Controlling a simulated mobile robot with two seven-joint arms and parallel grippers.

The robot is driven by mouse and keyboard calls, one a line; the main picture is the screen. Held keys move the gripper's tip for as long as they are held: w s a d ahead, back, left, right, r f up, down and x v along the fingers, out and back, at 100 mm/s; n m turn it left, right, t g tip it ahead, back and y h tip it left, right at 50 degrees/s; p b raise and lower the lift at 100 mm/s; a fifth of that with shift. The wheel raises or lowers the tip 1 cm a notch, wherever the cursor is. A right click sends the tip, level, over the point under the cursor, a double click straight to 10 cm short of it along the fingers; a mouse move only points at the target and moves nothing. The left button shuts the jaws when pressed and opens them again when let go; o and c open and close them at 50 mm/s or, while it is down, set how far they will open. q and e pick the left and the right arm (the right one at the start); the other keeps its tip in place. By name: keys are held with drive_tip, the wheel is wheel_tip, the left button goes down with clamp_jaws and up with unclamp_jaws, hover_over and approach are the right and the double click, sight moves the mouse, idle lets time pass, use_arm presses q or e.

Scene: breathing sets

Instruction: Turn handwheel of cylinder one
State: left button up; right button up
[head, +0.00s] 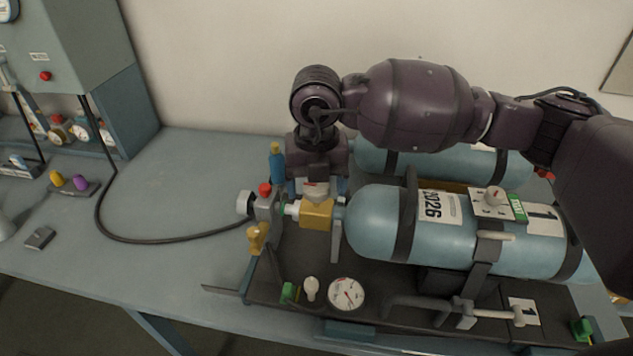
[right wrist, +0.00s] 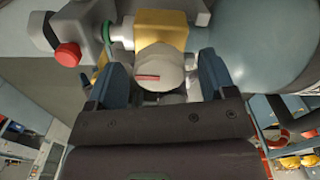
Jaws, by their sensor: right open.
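Cylinder one (head: 385,232) is a blue-grey tank lying on a dark rack, with a label "1" and a "2026" tag. Its brass valve block (head: 317,215) is at its left end and also shows in the right wrist view (right wrist: 172,24). The handwheel (right wrist: 160,68), a pale round knob with a red mark, sits on the valve block; in the head view it shows just under my gripper (head: 315,188). My right gripper (right wrist: 165,85) is open, with one blue finger on each side of the handwheel. Whether the fingers touch it is hard to tell. My left gripper is out of view.
A second blue cylinder (head: 440,160) lies behind cylinder one. A grey connector with a red button (head: 265,190) joins the valve and a black hose (head: 150,240). A pressure gauge (head: 346,294) stands at the rack's front. The bench (head: 190,190) left of the rack is mostly clear.

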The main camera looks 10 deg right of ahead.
sight(316, 185)
drive_tip(key=shift+r, duration=0.1)
drive_tip(key=shift+r, duration=0.35)
wheel_tip(316, 185, up, 10)
idle(0.5)
